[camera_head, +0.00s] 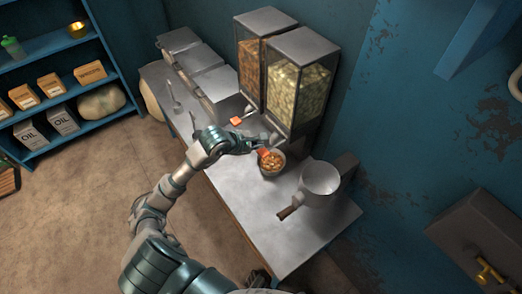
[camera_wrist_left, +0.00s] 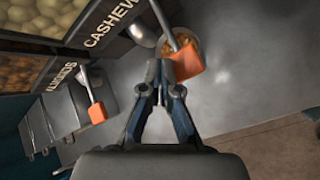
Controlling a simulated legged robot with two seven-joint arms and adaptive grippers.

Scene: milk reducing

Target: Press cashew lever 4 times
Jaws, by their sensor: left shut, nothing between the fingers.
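The nut dispenser has two clear bins on the steel table. The bin lettered CASHEW (camera_head: 299,92) is on the right, full of pale nuts. Its lever (camera_head: 263,153) has an orange tip, which also shows in the left wrist view (camera_wrist_left: 187,62). A bowl (camera_head: 273,169) holding some nuts sits below that lever, partly hidden behind it in the left wrist view. My left gripper (camera_head: 254,144) is shut and empty, its fingertips (camera_wrist_left: 160,74) right beside the orange tip. I cannot tell whether they touch it.
The almonds lever (camera_wrist_left: 97,113) is left of the cashew one. A grey pot (camera_head: 320,180) with a wooden handle stands right of the bowl. Lidded metal containers (camera_head: 200,65) line the table's far end. The table's near right is bare. Blue shelves (camera_head: 90,90) stand left.

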